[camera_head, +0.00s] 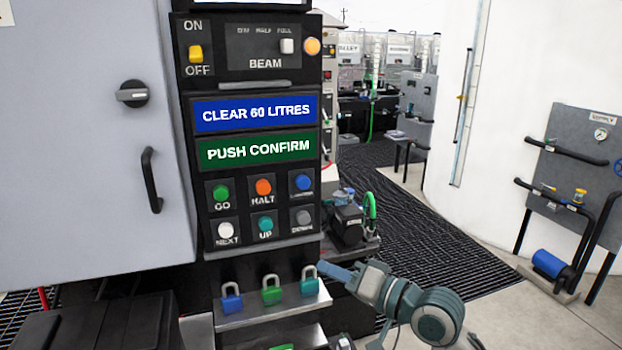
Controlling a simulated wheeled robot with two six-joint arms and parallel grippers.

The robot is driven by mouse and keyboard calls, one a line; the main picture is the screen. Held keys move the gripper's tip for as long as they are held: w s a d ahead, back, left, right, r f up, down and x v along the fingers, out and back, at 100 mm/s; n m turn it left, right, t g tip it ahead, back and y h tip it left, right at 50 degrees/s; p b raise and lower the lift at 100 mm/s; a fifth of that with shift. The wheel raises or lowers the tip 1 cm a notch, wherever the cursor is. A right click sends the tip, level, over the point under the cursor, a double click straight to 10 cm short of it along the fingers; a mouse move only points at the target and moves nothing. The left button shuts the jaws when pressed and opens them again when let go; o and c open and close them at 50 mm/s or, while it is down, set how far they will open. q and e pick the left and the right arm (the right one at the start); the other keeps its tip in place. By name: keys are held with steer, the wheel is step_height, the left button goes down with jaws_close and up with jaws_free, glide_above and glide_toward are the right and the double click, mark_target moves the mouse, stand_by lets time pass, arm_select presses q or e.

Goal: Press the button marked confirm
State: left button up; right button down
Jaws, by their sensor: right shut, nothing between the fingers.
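The black control panel (192,150) faces me with two rows of buttons. The blue button (303,182) is at the top right of these rows; its small label is too blurred to read surely. Beside it are the green GO button (221,192) and the orange HALT button (263,187). Below are the white NEXT (224,229), teal UP (265,224) and grey DOWN (304,217) buttons. A green display (257,149) reads PUSH CONFIRM. My right gripper (326,268) is shut and empty, below and right of the buttons, by the padlocks. My left gripper is not in view.
Blue, green and teal padlocks (271,290) stand on a shelf (228,320) under the panel. A grey cabinet door (75,150) with a black handle (151,180) is at left. A pump (348,224) sits right of the panel. Dark floor grating (440,250) lies behind.

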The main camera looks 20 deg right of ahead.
mark_target(304, 183)
steer(key=s+a+r+y, duration=0.1)
steer(key=s+r+y, duration=0.2)
steer(key=r, duration=1)
steer(key=shift+s+r+n+y+p, duration=0.2)
steer(key=shift+n+y+p, duration=0.15)
steer(key=shift+y, duration=0.25)
steer(key=shift+w+f, duration=0.1)
steer(key=shift+w, duration=0.05)
steer(key=shift+w+b, duration=0.85)
steer(key=shift+w, duration=3.45)
steer(key=shift+w, duration=0.1)
steer(key=shift+w, duration=0.35)
